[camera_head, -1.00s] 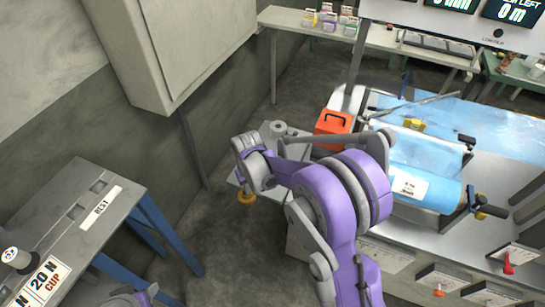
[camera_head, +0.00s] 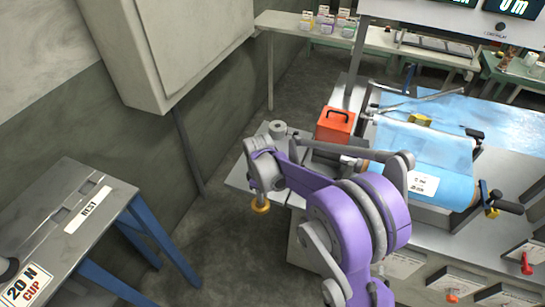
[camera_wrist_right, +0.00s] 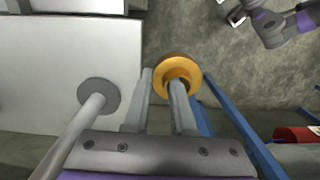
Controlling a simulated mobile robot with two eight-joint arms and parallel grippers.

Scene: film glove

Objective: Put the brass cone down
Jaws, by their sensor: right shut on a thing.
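The brass cone (camera_head: 261,207) hangs below my right gripper (camera_head: 261,196), which is shut on it. In the head view it appears in front of the near edge of a small grey side shelf (camera_head: 238,176); its height above the floor is hard to tell. In the right wrist view the cone (camera_wrist_right: 177,70) shows as a round brass disc at the fingertips, over grey floor, right of a pale surface (camera_wrist_right: 60,60). My left gripper is out of the head view; a purple and grey arm part shows at the wrist view's top right, with its jaws unclear.
A grey bench (camera_head: 120,200) with blue legs and a "REST" label stands at left. An orange box (camera_head: 335,125) and a grey round piece (camera_head: 278,129) are beyond my right arm. A workbench with blue film (camera_head: 430,155) fills the right. Floor between is clear.

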